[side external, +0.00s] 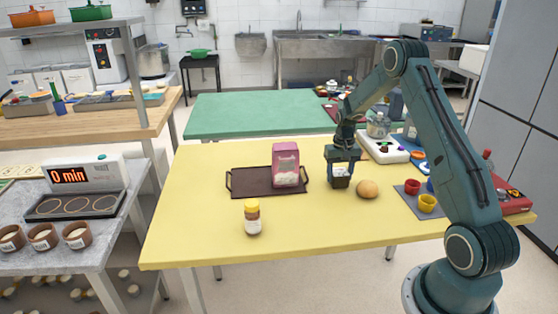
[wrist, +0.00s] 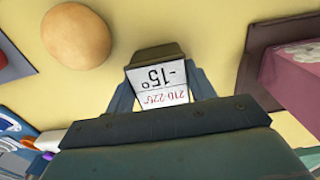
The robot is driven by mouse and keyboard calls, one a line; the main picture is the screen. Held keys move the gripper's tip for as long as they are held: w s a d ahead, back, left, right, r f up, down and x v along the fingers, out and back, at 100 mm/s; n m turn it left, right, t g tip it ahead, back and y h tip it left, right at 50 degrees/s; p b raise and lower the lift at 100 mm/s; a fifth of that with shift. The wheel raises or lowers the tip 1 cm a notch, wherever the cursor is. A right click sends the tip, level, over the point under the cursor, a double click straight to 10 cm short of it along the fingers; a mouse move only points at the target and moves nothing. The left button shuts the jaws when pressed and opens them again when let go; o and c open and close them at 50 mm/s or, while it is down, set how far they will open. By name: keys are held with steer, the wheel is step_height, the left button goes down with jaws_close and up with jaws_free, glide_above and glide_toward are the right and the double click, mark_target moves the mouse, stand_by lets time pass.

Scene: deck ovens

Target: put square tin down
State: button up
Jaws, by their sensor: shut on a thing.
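The square tin (side external: 340,182) is a small dark box with a white label, low over the yellow table (side external: 200,200). My gripper (side external: 341,174) points down and is shut on it. In the wrist view the tin (wrist: 162,80) sits between the two fingers of my gripper (wrist: 165,88). Its white label reads "-15°" and "210-225°", upside down. The tin's underside is hidden, so I cannot tell whether it touches the table.
A round tan bun (side external: 367,189) lies close beside the tin. A dark tray (side external: 243,182) bearing a pink packet (side external: 286,165) is to the left. A lidded jar (side external: 252,217) stands in front. Red and yellow cups (side external: 427,203) are at right. The table's front middle is clear.

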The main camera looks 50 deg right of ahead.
mark_target(340, 172)
steer(key=shift+f, duration=0.2)
steer(key=o, duration=1.1)
steer(key=shift+f, duration=0.1)
step_height(340, 172, up, 11)
steer(key=shift+f, duration=0.1)
steer(key=shift+r, duration=0.75)
